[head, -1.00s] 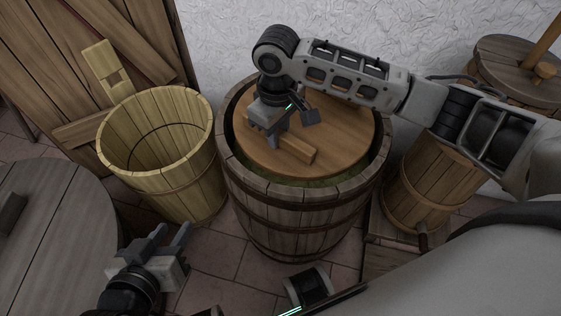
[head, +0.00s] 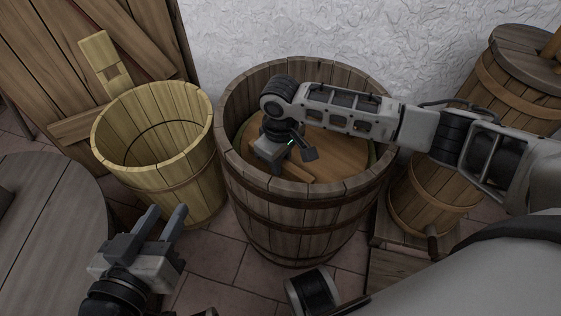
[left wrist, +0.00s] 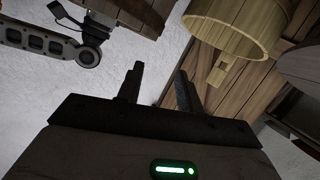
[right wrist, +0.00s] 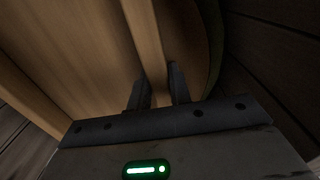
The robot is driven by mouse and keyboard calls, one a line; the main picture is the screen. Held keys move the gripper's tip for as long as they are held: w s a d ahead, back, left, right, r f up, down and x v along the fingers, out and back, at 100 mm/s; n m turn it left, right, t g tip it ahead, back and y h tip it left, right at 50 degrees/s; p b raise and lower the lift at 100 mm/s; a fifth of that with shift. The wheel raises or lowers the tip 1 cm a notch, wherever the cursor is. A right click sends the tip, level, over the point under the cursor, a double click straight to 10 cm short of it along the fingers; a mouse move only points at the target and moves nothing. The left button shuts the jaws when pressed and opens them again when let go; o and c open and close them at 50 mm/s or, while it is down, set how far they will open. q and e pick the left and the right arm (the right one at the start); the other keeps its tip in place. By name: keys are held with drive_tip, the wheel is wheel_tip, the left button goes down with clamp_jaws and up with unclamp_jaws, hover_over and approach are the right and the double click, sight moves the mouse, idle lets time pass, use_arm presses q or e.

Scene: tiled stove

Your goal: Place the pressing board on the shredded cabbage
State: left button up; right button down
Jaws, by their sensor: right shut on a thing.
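The pressing board (head: 340,154) is a round wooden disc lying inside the dark wooden barrel (head: 300,215), below its rim. A thin strip of green shredded cabbage (head: 374,154) shows at the board's edge; the rest is hidden under the board. My right gripper (head: 277,170) reaches into the barrel and is shut on the bar across the board's top. In the right wrist view the fingers (right wrist: 158,88) hold the bar (right wrist: 145,40) between them. My left gripper (head: 164,222) is open and empty in front of the barrel; its spread fingers show in the left wrist view (left wrist: 160,88).
A pale empty wooden tub (head: 155,125) stands left of the barrel. A grey round tabletop (head: 50,235) is at the left. A wooden churn (head: 435,190) stands close on the right. Tiled floor (head: 215,265) is clear in front.

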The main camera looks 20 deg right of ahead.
use_arm(q)
drive_tip(key=shift+s, duration=0.1)
use_arm(e)
drive_tip(key=c, duration=1.3)
unclamp_jaws()
use_arm(q)
drive_tip(key=shift+f, duration=0.15)
use_arm(e)
drive_tip(key=shift+r, duration=0.4)
wheel_tip(320, 180, up, 3)
drive_tip(key=shift+p, duration=0.85)
use_arm(q)
drive_tip(key=f+g+p, duration=0.1)
drive_tip(key=a+f+g+y+p, duration=0.1)
drive_tip(key=f+p, duration=0.1)
drive_tip(key=shift+a+f, duration=0.15)
use_arm(e)
wheel_tip(320, 180, up, 8)
drive_tip(key=shift+r, duration=0.2)
